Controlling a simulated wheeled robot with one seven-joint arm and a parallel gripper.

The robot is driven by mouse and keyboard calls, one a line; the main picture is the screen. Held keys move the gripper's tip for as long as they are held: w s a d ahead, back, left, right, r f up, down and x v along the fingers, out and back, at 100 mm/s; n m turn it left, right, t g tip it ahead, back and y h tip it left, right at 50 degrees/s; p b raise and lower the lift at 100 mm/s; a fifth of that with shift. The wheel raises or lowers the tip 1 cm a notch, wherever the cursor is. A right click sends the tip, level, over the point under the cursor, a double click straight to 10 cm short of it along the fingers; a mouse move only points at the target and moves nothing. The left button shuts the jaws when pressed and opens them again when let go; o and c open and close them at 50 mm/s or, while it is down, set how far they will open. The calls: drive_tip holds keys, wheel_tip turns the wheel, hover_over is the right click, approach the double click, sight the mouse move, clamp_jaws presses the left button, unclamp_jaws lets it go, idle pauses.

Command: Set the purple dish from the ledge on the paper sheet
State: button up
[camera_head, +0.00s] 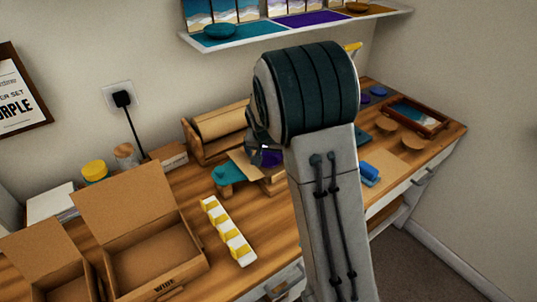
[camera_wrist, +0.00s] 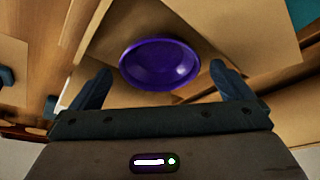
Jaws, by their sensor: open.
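The purple dish (camera_wrist: 160,64) is round and shallow, and lies upright on a brown paper sheet (camera_wrist: 225,30) in the wrist view. My gripper (camera_wrist: 160,72) is open, with one finger at each side of the dish and a gap visible on both sides. In the head view a part of the purple dish (camera_head: 269,156) shows beside my arm, over the brown paper sheet (camera_head: 240,161). My arm hides the rest of it and my fingertips there. The wall ledge (camera_head: 240,41) has a purple mat (camera_head: 303,19) with no dish on it.
A teal dish (camera_head: 220,31) and a brown dish (camera_head: 358,7) stand on the ledge. A paper roll rack (camera_head: 218,125) is behind the sheet. A teal piece (camera_head: 228,174), a white-yellow strip (camera_head: 228,232) and open cardboard boxes (camera_head: 150,258) lie left. A framed tray (camera_head: 413,116) is right.

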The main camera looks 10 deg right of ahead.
drive_tip(key=v, duration=1.1)
drive_tip(key=s+d+n+g+y, duration=0.1)
drive_tip(key=s+n, duration=0.3)
drive_tip(key=s, duration=2.3)
drive_tip(key=shift+d+y, duration=0.4)
